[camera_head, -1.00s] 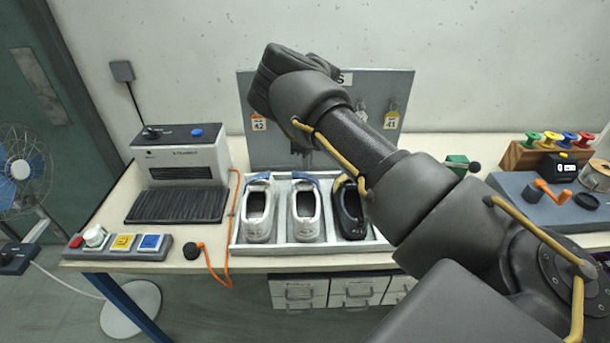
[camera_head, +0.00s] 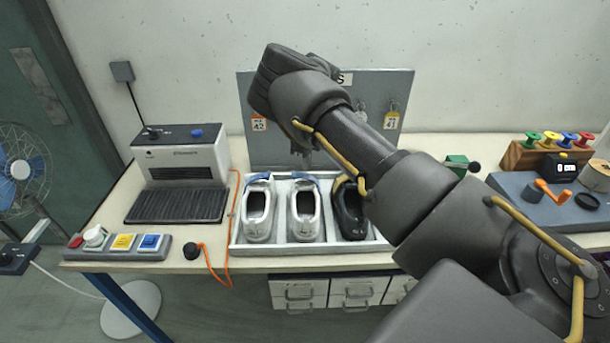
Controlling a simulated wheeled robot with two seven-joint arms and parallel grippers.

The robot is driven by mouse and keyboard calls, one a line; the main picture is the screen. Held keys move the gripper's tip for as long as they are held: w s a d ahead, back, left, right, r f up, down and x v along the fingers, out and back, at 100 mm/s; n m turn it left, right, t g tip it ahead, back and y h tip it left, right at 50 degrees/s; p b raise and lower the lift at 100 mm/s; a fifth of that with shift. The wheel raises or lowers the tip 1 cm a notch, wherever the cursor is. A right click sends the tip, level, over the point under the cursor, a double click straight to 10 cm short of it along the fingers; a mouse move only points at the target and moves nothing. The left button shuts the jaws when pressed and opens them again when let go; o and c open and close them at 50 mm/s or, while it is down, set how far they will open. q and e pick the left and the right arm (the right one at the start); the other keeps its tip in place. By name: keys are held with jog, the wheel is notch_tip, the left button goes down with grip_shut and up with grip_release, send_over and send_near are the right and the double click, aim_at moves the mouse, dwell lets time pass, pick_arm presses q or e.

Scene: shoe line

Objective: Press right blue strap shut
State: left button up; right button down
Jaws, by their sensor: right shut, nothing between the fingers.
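Two white shoes with blue straps stand side by side in the tray (camera_head: 236,243). The left white shoe (camera_head: 257,230) has its blue strap (camera_head: 258,176) at its far end. The right white shoe (camera_head: 304,231) has its blue strap (camera_head: 316,184) across its far end; I cannot tell whether it is pressed flat. My right gripper (camera_head: 302,150) points down just behind and above that strap, small and partly hidden by my own wrist. It is shut and empty; contact with the strap cannot be made out. My left gripper is not in view.
A dark shoe (camera_head: 350,222) with a yellow strap stands at the tray's right, partly behind my arm. A grey board (camera_head: 262,150) with tags rises behind the tray. A machine (camera_head: 182,160) and button box (camera_head: 122,246) are at left. Spools (camera_head: 549,139) are at right.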

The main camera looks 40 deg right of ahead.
aim_at(307, 175)
jog(key=shift+f, duration=0.1)
jog(key=shift+f+b, duration=1.05)
jog(key=shift+f, duration=0.65)
jog(key=shift+r, duration=0.2)
notch_tip(307, 175, up, 9)
jog(key=p, duration=0.6)
